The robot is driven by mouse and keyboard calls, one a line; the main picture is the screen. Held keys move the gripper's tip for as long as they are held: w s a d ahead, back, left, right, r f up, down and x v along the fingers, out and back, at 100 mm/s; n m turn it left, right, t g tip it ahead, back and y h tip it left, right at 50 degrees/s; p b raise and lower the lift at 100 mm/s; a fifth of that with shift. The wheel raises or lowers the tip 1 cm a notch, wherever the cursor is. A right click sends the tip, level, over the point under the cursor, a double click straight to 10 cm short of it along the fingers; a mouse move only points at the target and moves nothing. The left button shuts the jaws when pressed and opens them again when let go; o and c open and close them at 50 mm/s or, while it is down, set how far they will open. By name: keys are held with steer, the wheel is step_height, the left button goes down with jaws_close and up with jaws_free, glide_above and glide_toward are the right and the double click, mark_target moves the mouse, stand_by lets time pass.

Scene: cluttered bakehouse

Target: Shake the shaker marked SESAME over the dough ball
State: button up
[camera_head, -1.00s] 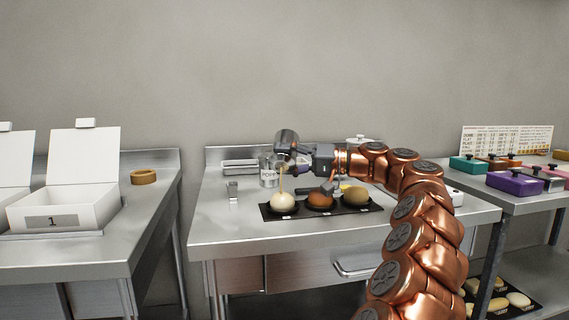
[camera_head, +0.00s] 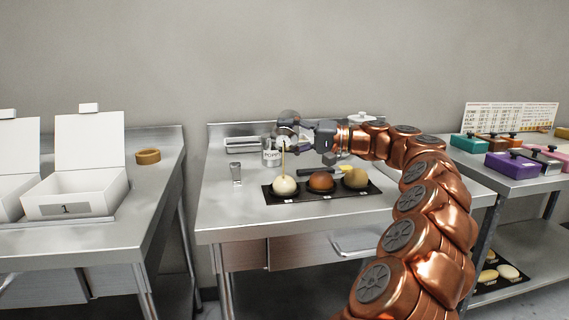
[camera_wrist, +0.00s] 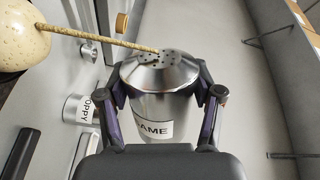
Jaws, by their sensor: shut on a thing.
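My gripper (camera_head: 299,140) is shut on the SESAME shaker (camera_wrist: 165,95), a metal shaker with a holed domed lid; only "SAME" of its label shows in the wrist view. The shaker is tilted, its lid above the pale dough ball (camera_head: 284,186). A thin tan stream of seeds runs from the holes down to that ball. The pale ball also shows at the upper left of the wrist view (camera_wrist: 22,32). It sits leftmost on a black tray (camera_head: 322,199), beside a brown ball (camera_head: 321,182) and a tan ball (camera_head: 355,178).
A shaker labelled POPPY (camera_head: 271,156) stands behind the pale ball. A small metal-topped shaker (camera_head: 236,173) stands at the left. White box 1 (camera_head: 78,192) and a tan ring (camera_head: 148,156) are on the left table. Coloured lidded boxes (camera_head: 516,167) are at the right.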

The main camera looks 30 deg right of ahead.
mark_target(287, 116)
steer(key=shift+r+m+p, duration=1.25)
steer(key=shift+m+p, duration=0.35)
steer(key=shift+p, duration=2.1)
steer(key=shift+r+m+p, duration=1.25)
steer(key=shift+m+p, duration=0.35)
steer(key=shift+p, duration=2.05)
steer(key=shift+r+m+p, duration=0.1)
steer(key=shift+m+p, duration=0.3)
steer(key=shift+p, duration=0.35)
